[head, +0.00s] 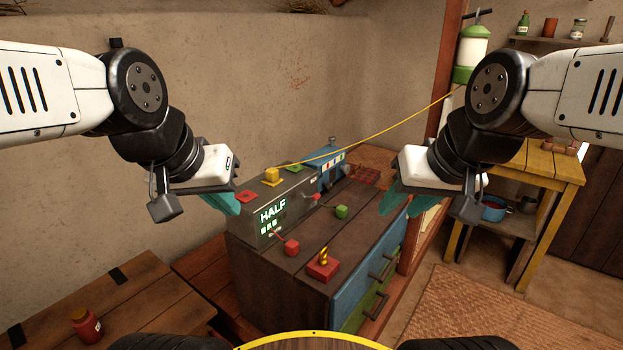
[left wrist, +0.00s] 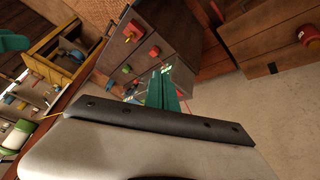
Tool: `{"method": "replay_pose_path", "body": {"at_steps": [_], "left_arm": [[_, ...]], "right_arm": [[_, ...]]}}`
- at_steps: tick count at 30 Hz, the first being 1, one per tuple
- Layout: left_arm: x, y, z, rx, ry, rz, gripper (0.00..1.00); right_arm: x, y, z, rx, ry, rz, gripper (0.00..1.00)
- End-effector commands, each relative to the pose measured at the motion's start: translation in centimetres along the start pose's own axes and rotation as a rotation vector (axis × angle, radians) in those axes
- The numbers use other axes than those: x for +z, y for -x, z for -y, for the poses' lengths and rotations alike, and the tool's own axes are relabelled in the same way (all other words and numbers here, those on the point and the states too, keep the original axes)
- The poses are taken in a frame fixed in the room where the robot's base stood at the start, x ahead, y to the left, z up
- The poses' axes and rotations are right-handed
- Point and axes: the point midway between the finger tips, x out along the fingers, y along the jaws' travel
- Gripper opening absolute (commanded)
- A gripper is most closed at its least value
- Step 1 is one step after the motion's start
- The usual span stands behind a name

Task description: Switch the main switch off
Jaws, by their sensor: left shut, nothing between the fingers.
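A grey control box (head: 270,215) with a lit "HALF" display stands on a dark wooden cabinet (head: 328,290). A lever with a red tip (head: 313,197) sticks out at the box's right end, by a green cube (head: 341,211). A red cube (head: 291,246) on a thin rod is in front of the box. A yellow handle on a red block (head: 323,264) lies nearer me. I cannot tell which part is the main switch. My left gripper (head: 224,203) is shut and empty, left of the box; its teal fingers (left wrist: 166,92) show in the left wrist view. My right gripper (head: 393,196) hangs right of the cabinet top.
A yellow block (head: 272,174) on the box has a yellow cable running to a green-white canister (head: 471,52). A blue box (head: 328,166) stands behind. A wooden bench (head: 130,300) with a red jar (head: 86,325) is at left, a yellow table (head: 552,165) at right.

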Motion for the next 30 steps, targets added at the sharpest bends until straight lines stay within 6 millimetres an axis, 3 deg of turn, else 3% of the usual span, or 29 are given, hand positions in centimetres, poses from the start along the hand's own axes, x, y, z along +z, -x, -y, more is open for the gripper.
{"method": "replay_pose_path", "body": {"at_steps": [5, 8, 14, 20, 24, 30], "left_arm": [[-0.3, 0.0, 0.0, 0.000, -0.004, 0.004, 0.00], [-1.9, -0.1, -0.1, -0.002, -0.026, 0.020, 0.00], [-9.2, -1.7, -0.9, 0.007, -0.140, 0.100, 0.00], [-17.4, -6.5, -2.4, 0.051, -0.283, 0.192, 0.00], [-22.1, -11.4, -3.3, 0.100, -0.375, 0.250, 0.00], [-26.2, -18.4, -4.3, 0.176, -0.471, 0.309, 0.00]], "right_arm": [[0.0, 0.0, 0.0, 0.000, 0.000, 0.000, 0.36], [0.0, 0.0, 0.0, 0.000, 0.000, 0.000, 0.36], [0.0, 0.0, 0.0, 0.000, 0.000, 0.000, 0.36], [0.0, 0.0, 0.0, 0.000, 0.000, 0.000, 0.36], [0.0, 0.0, 0.0, 0.000, 0.000, 0.000, 0.36], [0.0, 0.0, 0.0, 0.000, 0.000, 0.000, 0.36]]}}
